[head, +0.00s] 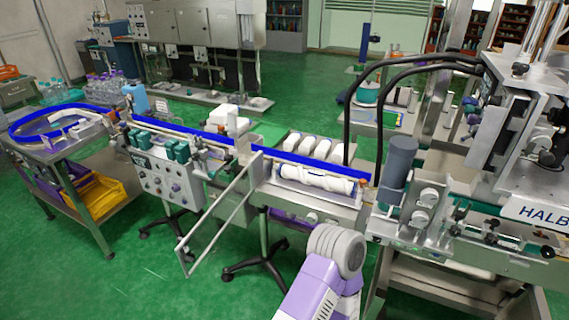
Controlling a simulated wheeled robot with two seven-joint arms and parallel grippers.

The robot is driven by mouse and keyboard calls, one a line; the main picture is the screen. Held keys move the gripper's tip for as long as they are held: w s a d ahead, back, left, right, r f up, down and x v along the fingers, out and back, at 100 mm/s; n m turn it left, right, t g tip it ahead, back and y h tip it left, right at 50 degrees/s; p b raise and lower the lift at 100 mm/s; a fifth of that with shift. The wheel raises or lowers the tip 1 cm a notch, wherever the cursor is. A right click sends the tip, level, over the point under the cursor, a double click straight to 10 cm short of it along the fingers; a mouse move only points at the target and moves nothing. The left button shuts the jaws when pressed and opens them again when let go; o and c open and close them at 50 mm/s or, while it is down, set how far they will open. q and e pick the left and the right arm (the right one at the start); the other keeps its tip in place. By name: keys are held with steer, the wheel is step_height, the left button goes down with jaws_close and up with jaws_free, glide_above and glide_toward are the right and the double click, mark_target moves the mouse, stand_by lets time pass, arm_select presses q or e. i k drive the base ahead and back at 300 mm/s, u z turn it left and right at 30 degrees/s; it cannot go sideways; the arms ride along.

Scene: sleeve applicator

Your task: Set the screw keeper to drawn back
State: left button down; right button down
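A white feed screw (318,179) lies along the near side of the conveyor, in front of its blue rail (310,164). A small block with a rod stands at the screw's right end (360,190). I cannot tell which small part is the screw keeper or how it is set. One of my purple and white arms shows at the bottom centre, below and in front of the conveyor, with a rounded grey-white joint at its top. Neither of my grippers can be seen.
An open metal frame (214,222) juts toward me, left of the screw. A control box (165,180) with knobs hangs on the conveyor's left part. A large machine (500,150) with black hoses (347,125) fills the right. Green floor (130,285) is free at the lower left.

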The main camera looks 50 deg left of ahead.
mark_target(362, 181)
steer(key=u, duration=1.5)
